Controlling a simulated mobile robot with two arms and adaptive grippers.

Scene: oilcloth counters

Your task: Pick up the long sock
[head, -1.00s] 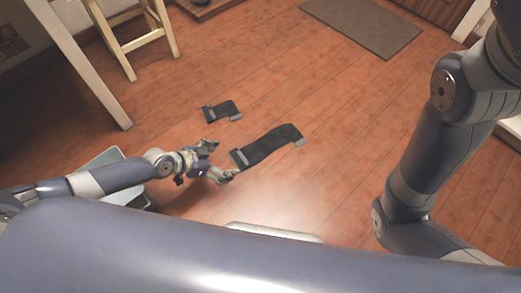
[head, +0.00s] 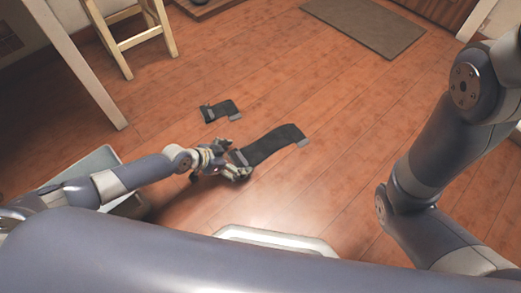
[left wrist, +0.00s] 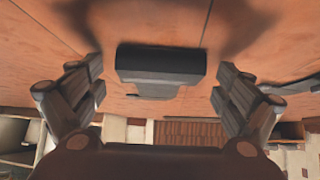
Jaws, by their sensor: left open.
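The long sock (head: 270,146) is dark with grey ends and lies flat on the wooden floor in the head view. My left gripper (head: 242,160) is open and empty, low over the floor at the sock's left grey end. In the left wrist view a dark sock (left wrist: 160,62), apparently the long one, lies ahead between the two spread fingers (left wrist: 160,92). I cannot tell whether either finger touches it. My right arm shows at the right of the head view, but its gripper is out of view.
A shorter dark sock (head: 221,111) lies behind the left gripper. A wooden stool (head: 130,42) and a pale table leg (head: 90,75) stand at the upper left. A grey-brown mat (head: 365,25) lies at the back. The floor right of the long sock is clear.

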